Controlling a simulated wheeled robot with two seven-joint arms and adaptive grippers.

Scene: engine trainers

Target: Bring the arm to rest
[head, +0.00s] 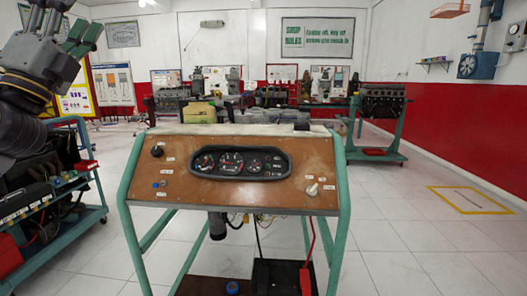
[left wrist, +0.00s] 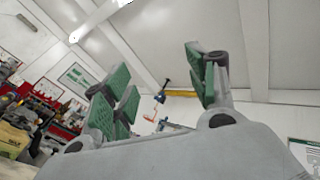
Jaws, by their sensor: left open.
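My left gripper (head: 80,38) is raised at the upper left of the head view, empty, with its green finger pads apart. In the left wrist view the left gripper (left wrist: 162,88) shows its green pads wide apart with nothing between them, against the ceiling and far wall. The left arm comes in from the left edge, above and to the left of the engine trainer panel (head: 180,184). The gripper touches nothing that I can see. My right gripper is not in view.
The trainer's brown panel with a gauge cluster (head: 240,163) stands on a green frame (head: 133,245) straight ahead. Another trainer on a green cart (head: 97,190) stands at left, below my left arm. An engine on a stand (head: 382,104) is at back right. The right floor is clear.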

